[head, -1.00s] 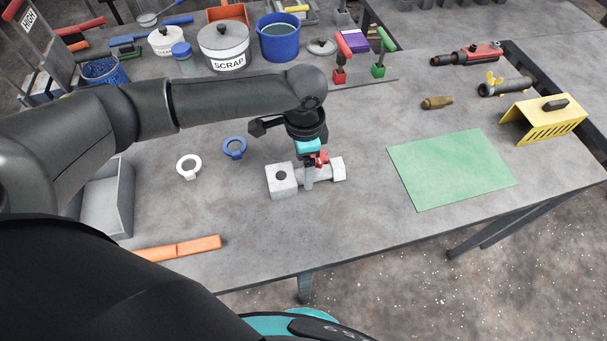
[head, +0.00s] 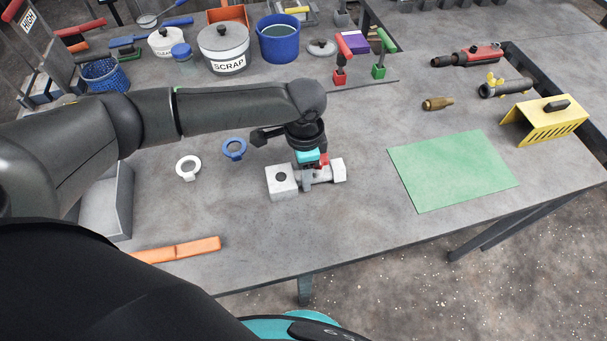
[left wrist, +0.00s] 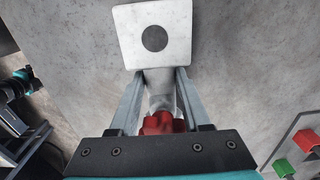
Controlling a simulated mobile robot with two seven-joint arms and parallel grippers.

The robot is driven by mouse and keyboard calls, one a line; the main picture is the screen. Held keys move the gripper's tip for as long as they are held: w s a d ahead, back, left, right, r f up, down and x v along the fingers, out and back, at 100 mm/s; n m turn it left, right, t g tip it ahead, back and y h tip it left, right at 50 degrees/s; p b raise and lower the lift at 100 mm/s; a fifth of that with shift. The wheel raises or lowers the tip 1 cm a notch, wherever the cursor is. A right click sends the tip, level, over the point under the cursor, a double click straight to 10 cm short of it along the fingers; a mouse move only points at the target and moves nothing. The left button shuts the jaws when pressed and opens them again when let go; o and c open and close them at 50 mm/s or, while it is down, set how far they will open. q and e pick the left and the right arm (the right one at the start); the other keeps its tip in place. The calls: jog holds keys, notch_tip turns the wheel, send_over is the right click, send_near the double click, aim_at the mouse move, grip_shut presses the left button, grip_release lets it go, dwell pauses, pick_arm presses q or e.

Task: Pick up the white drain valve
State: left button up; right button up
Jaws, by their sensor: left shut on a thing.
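The white drain valve (head: 282,184) lies on the grey table in the middle of the head view. It has a square block with a dark round hole at its left end and a smaller end at the right. My left gripper (head: 308,182) points down over its middle and is shut on it between block and right end. In the left wrist view the valve's block (left wrist: 155,38) shows beyond the two fingers (left wrist: 160,92), with the neck between them. A red knob (left wrist: 162,123) sits on the valve near the palm.
A green mat (head: 452,170) lies to the right, with a yellow slotted cover (head: 545,118) beyond. An orange bar (head: 180,249) lies at the front edge. Buckets and a SCRAP pot (head: 225,48) stand behind.

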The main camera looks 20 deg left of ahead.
pick_arm(q)
grip_shut()
